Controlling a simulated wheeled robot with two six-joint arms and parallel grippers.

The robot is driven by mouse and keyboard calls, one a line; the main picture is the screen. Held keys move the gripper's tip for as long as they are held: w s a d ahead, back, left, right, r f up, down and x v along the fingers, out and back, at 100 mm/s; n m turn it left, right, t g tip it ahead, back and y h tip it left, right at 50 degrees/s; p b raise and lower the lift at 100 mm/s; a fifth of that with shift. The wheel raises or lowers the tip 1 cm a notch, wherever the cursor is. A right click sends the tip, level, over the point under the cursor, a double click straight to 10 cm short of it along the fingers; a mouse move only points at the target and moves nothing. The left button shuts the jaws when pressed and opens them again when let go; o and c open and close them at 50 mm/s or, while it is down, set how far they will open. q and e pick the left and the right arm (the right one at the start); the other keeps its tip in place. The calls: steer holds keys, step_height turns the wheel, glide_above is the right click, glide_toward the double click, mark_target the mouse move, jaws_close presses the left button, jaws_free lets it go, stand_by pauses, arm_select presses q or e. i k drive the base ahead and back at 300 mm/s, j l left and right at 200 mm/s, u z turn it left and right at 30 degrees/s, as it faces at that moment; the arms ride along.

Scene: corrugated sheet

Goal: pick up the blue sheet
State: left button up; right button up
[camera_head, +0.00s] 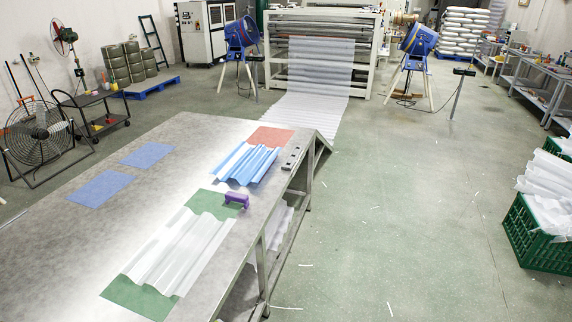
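The blue sheet (246,164) is a corrugated, light blue, wavy piece. It lies on the far right part of the metal table (60,239), close to the table's right edge. Its far end lies next to a flat red patch (271,136). A white corrugated sheet (182,252) lies nearer, with a green patch (140,297) under its near end and another green patch (213,203) at its far end. Neither of my grippers is in view.
A purple tool (236,200) stands by the far green patch. A grey metal block (293,158) lies right of the blue sheet. Two flat blue patches (147,155) are on the left of the table. A green crate (533,240) stands right; the floor between is mostly clear.

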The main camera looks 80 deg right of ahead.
mark_target(244, 163)
steer(key=z, duration=2.5)
